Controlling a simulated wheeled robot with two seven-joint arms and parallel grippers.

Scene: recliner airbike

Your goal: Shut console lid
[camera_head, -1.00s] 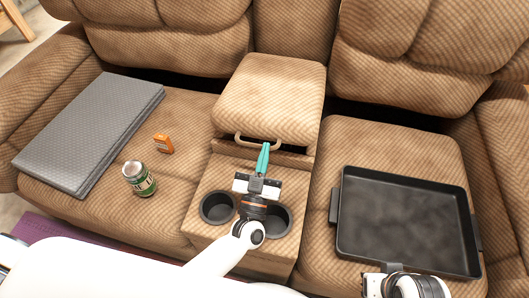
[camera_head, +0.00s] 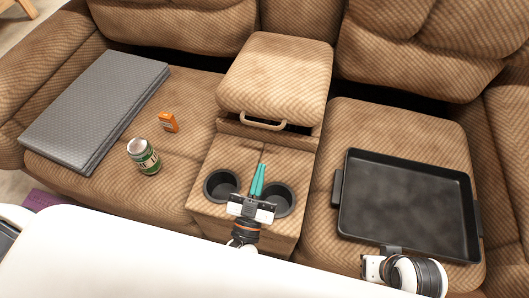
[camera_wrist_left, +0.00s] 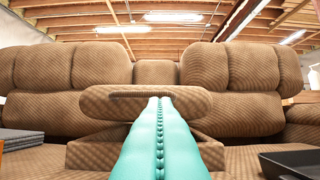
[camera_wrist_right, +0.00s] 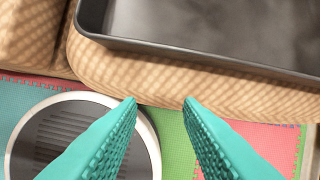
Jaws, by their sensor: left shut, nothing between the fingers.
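The console lid (camera_head: 275,75) is a brown padded cover in the middle of the sofa, with a tan loop handle (camera_head: 263,124) on its front edge. It lies nearly flat, with a dark gap under its front right side. In the left wrist view the lid (camera_wrist_left: 97,104) stands straight ahead, partly covered by my fingers. My left gripper (camera_head: 258,180) is shut and empty, above the console between the cup holders, short of the handle and apart from it. My right gripper (camera_wrist_right: 160,100) is open and empty in front of the right seat; its fingers are hidden in the head view.
Two cup holders (camera_head: 221,185) sit in the console front. A black tray (camera_head: 407,211) lies on the right seat, close to my right wrist. A green can (camera_head: 144,157), an orange item (camera_head: 168,122) and a folded grey mat (camera_head: 95,108) lie on the left seat.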

